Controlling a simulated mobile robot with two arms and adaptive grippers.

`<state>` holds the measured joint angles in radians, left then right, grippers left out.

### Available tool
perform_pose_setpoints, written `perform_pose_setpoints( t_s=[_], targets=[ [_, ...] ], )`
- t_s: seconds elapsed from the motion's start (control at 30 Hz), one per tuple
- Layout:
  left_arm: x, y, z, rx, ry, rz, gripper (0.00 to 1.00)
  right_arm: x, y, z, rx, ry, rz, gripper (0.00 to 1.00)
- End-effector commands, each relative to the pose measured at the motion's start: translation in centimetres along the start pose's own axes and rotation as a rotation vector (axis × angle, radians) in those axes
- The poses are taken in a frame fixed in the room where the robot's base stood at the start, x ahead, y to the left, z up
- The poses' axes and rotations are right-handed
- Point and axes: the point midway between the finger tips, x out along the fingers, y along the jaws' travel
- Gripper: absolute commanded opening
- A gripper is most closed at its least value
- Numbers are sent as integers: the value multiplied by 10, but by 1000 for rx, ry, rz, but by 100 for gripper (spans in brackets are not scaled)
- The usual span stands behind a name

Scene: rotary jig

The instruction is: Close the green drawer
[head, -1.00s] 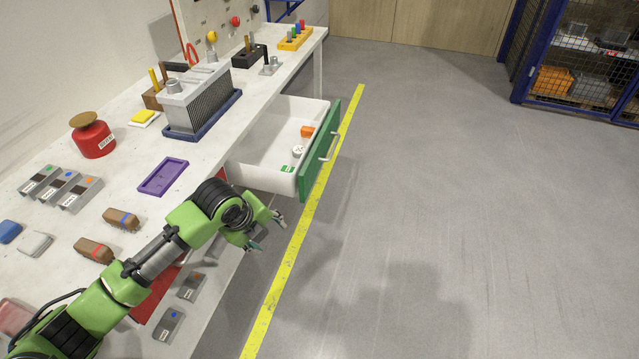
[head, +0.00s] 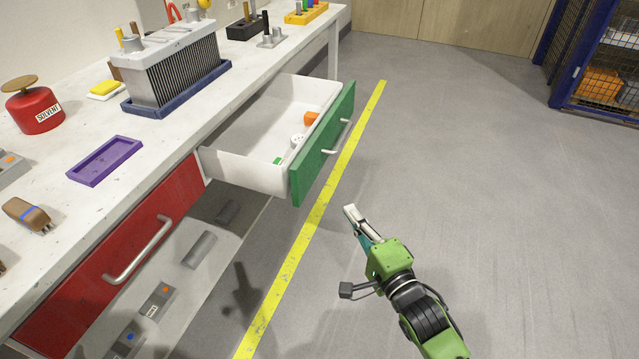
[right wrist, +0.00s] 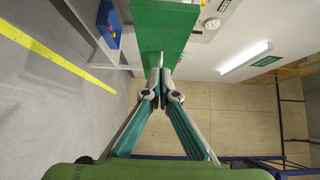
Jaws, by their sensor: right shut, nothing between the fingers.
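The green drawer (head: 322,155) stands pulled out from the white workbench, its silver handle (head: 339,137) facing the aisle. Inside its white tray (head: 240,165) are an orange block (head: 311,118), a white round part (head: 297,140) and a small green item. My right gripper (head: 351,211) is shut and empty, in front of the drawer and apart from it in the head view. In the right wrist view its fingertips (right wrist: 161,84) point at the green drawer front (right wrist: 165,28); I cannot tell the exact gap there. My left gripper is out of view.
A red drawer (head: 110,255) sits shut nearer me, above a low shelf with several grey parts. The bench top holds a purple tray (head: 104,160), a solvent can (head: 35,108) and a finned block (head: 178,72). The floor right of the yellow line (head: 290,270) is clear.

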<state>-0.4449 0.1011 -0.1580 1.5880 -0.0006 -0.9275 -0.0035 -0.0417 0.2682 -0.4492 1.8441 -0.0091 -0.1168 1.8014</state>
Motion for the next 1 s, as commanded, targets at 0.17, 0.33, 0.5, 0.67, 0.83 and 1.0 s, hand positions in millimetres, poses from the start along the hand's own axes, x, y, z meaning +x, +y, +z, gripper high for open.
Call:
perform_pose_setpoints(
  t_s=[0.17, 0.33, 0.5, 0.67, 0.83, 1.0],
  targets=[
    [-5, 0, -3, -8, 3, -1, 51, 16, -2, 0, 2, -1, -4, 0],
    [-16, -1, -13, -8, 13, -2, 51, 47, -1, 0, 0, -1, -4, 0],
    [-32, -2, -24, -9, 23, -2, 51, 80, -1, 0, 0, -1, -4, 0],
    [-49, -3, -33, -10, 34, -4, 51, 106, 0, 6, 3, -2, -3, 0],
    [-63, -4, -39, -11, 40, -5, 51, 121, 0, 22, 2, -1, -1, 0],
    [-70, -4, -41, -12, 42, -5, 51, 127, 0, 28, 1, -1, 0, 0]
  ],
)
